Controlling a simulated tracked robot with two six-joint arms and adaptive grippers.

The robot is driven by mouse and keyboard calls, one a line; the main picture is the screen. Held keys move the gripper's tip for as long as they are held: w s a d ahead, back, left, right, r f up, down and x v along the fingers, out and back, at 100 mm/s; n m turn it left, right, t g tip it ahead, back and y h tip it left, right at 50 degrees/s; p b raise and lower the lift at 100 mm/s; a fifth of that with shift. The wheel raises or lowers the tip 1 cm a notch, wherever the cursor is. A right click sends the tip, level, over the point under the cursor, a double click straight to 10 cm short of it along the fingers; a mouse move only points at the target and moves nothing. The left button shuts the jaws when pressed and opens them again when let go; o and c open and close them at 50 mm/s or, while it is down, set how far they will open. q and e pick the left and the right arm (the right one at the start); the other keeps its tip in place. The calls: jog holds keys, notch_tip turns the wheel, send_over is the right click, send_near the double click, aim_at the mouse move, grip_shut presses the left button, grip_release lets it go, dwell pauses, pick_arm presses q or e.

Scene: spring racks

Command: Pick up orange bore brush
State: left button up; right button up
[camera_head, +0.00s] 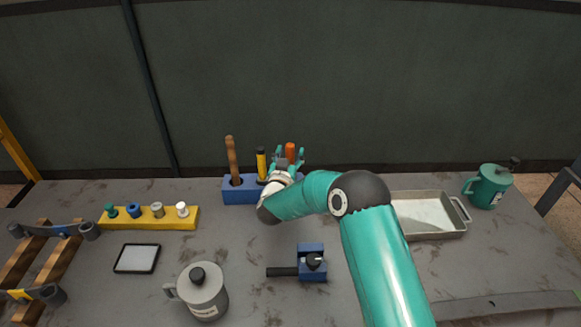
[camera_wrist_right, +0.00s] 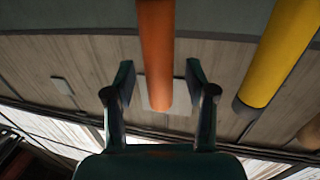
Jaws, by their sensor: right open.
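The orange bore brush (camera_head: 291,151) stands upright at the blue holder block (camera_head: 238,192) at the back of the table. Only its orange upper part shows in the head view; its lower part is hidden behind my right gripper (camera_head: 287,165). In the right wrist view the orange brush (camera_wrist_right: 156,45) runs down between the two fingers of my right gripper (camera_wrist_right: 160,72). The fingers are open, with a visible gap on each side of it. My left gripper is not in view.
A yellow-handled tool (camera_head: 261,163) stands close left of the orange one, with a brown wooden handle (camera_head: 232,158) further left. In front are a blue fixture (camera_head: 312,270) and a grey canister (camera_head: 203,295). A metal tray (camera_head: 435,236) lies right of my arm.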

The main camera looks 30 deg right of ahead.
jog(key=shift+w+d, duration=0.15)
grip_shut()
jog(key=shift+r, duration=0.15)
notch_tip(320, 180, up, 20)
jog(key=b, duration=0.1)
dwell(0.8)
dwell(0.4)
